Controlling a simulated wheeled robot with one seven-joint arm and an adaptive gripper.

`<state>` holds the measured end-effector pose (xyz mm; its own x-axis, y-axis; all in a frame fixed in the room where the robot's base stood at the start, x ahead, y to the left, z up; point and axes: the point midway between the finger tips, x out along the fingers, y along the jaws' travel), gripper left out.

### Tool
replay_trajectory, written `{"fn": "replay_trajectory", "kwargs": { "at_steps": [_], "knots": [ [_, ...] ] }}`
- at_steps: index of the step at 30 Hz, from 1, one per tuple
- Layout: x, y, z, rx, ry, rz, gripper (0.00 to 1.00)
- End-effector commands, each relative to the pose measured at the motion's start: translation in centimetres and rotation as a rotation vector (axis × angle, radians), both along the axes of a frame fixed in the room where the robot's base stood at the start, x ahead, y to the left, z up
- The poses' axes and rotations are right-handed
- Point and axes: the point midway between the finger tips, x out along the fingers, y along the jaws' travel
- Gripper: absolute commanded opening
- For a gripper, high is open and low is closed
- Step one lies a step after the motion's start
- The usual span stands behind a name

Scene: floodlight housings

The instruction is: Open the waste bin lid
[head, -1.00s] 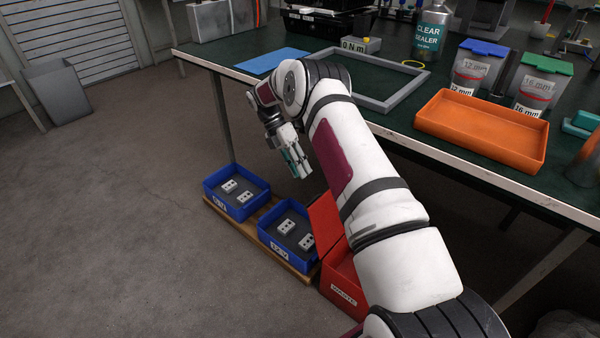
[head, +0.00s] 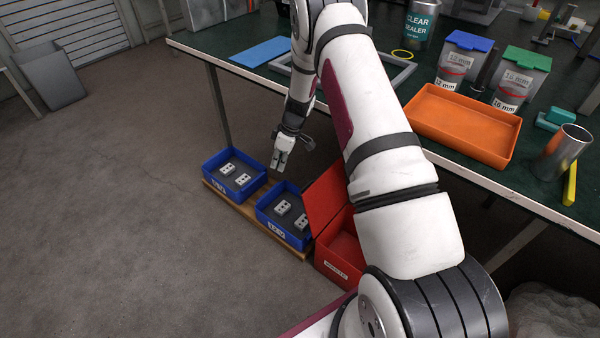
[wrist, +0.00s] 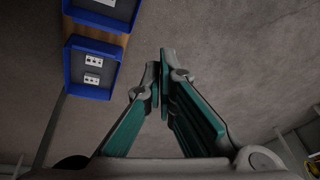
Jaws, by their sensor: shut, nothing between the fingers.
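The red waste bin (head: 336,268) stands on the floor under the bench edge, with a label on its front that is too small to read well. Its red lid (head: 325,197) is raised and tilted up along the bin's left side, leaving the red interior partly visible. My arm hides the bin's right part. My gripper (head: 278,168) is shut and empty, pointing down above the blue bins and left of the lid, apart from it. The closed fingers also show in the wrist view (wrist: 163,55), where the waste bin is not visible.
Two blue bins (head: 208,178) with grey parts sit on a wooden board (head: 230,208) left of the waste bin. The green-topped bench (head: 540,195) holds an orange tray (head: 462,150), containers and a metal cup (head: 562,152).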

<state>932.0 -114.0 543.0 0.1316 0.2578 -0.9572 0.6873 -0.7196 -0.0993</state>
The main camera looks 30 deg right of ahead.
Motion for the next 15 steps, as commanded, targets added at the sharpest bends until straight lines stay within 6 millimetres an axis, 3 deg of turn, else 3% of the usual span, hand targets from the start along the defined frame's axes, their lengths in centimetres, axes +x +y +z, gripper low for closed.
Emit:
{"fn": "replay_trajectory", "kwargs": {
  "at_steps": [6, 11, 15],
  "knots": [
    [-1.6, -4.2, 1.3, -0.068, -0.039, -0.325, 0.0],
    [-2.0, -5.3, 1.2, -0.088, -0.047, -0.398, 0.0],
    [-1.6, -5.2, -0.3, -0.088, -0.047, -0.401, 0.0]
  ]
}}
